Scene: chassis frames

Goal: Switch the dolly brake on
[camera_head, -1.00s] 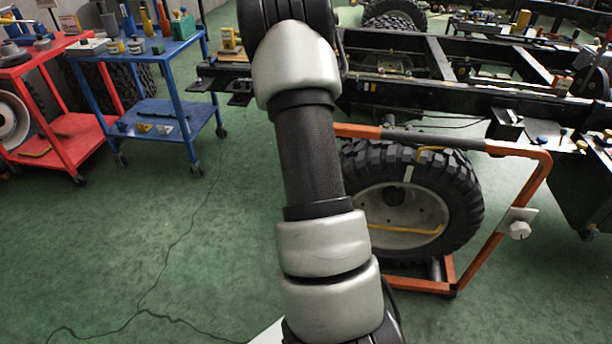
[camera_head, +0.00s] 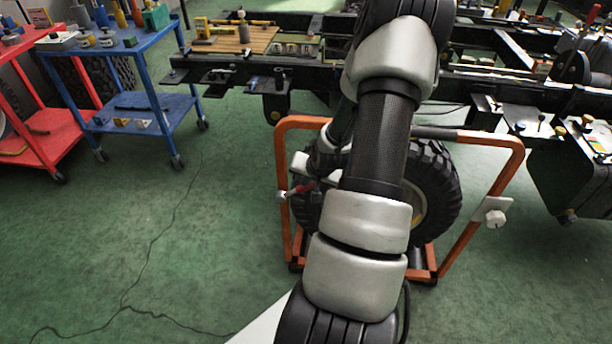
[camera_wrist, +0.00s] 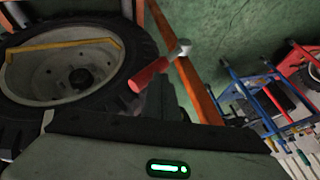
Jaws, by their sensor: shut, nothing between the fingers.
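The orange dolly frame (camera_head: 283,150) holds a large black tyre (camera_head: 436,190) upright. A red lever (camera_head: 302,188) on a pale pivot sits on the dolly's left post. In the wrist view the red lever (camera_wrist: 148,76) slants from its grey pivot (camera_wrist: 181,47) down to the left, close to my fingers. My gripper (camera_head: 316,188) is shut and empty beside the lever, partly hidden by my arm. In the wrist view its dark fingers (camera_wrist: 168,98) are just below the lever; I cannot tell whether they touch.
A white knob on a plate (camera_head: 495,217) is on the dolly's right post. A black truck chassis (camera_head: 470,135) stands behind. A blue cart (camera_head: 150,112) and a red cart (camera_head: 50,140) with tools stand at left. Green floor between the carts and dolly is clear.

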